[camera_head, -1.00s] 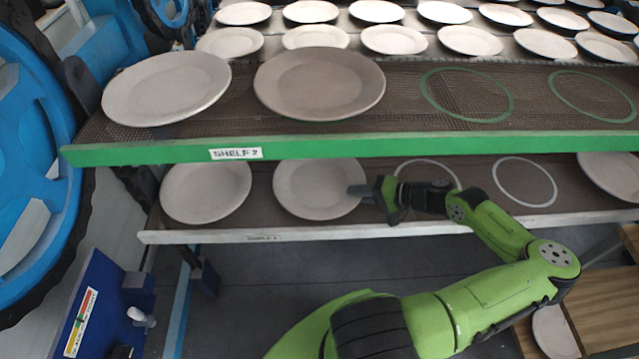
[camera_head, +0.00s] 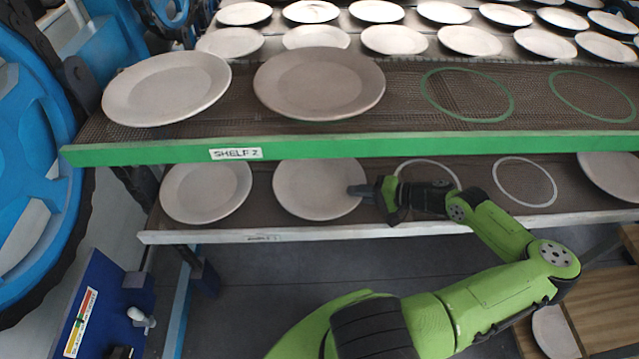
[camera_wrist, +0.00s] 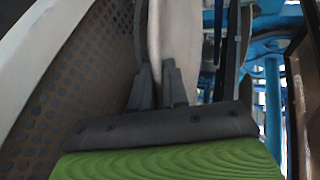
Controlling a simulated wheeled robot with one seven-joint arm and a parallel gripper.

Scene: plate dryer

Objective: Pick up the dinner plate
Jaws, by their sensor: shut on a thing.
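The dinner plate (camera_head: 315,190) is pale and round and lies on the lower shelf, second from the left. My gripper (camera_head: 362,190) reaches in from the right and is shut on the plate's right rim. In the wrist view the plate (camera_wrist: 172,35) shows edge-on, with its rim between the two fingers of my gripper (camera_wrist: 160,85). The plate appears to rest at shelf level; whether it is slightly lifted cannot be told. The far side of the plate is partly under the upper shelf's edge.
The upper shelf's green edge (camera_head: 350,147) runs close above the plate. Another plate (camera_head: 205,191) lies to its left, and one (camera_head: 612,175) at the far right. Two larger plates stand on the upper shelf. A blue wheel (camera_head: 30,170) is at the left.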

